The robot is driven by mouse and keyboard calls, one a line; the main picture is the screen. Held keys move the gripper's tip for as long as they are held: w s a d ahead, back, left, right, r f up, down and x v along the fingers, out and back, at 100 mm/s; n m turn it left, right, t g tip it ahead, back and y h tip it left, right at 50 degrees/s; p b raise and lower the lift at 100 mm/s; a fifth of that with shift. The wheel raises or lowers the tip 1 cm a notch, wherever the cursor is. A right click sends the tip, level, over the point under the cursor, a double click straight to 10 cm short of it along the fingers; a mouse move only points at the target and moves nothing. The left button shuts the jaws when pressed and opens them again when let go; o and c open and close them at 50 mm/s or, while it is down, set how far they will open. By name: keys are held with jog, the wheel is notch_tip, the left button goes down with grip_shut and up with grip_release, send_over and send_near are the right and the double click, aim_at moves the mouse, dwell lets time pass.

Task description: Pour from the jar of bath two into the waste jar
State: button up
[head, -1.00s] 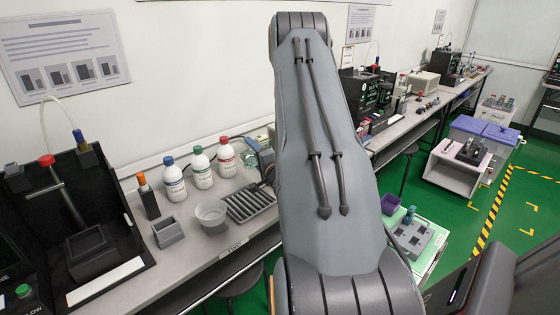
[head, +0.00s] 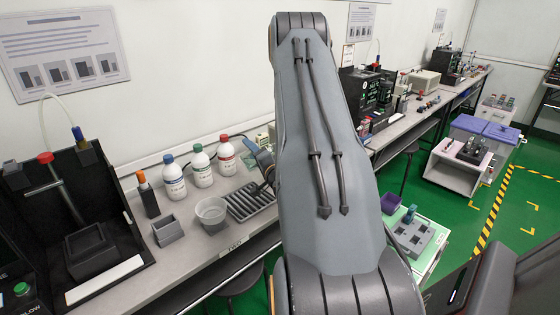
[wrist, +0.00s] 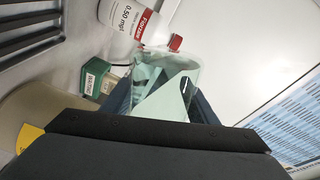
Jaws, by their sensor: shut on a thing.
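In the wrist view, my gripper (wrist: 165,102) is shut on a pale green, see-through jar (wrist: 168,72), with a blue-grey finger on each side. Its label and contents cannot be made out. The wrist picture is strongly rolled relative to the upright bottles. In the head view my arm hides the held jar and most of the gripper. A pale round open jar (head: 211,212) stands on the bench in front of the bottles; I cannot read a name on it. A beige body with a yellow patch (wrist: 45,112) is close below left in the wrist view.
White bottles with blue (head: 174,182), green (head: 200,168) and red (head: 227,160) caps stand by the wall. A ribbed dark rack (head: 250,200) and a small grey open box (head: 168,231) flank the round jar. A black tester (head: 95,225) stands at left.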

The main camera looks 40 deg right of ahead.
jog(key=shift+f+n, duration=0.2)
jog(key=shift+n, duration=0.4)
jog(key=d+r+n+p, duration=0.2)
jog(key=d+r+n, duration=0.1)
jog(key=r+n, duration=0.5)
jog(key=shift+s+n, duration=0.35)
jog(key=shift+n, duration=1.35)
jog(key=shift+f, duration=0.1)
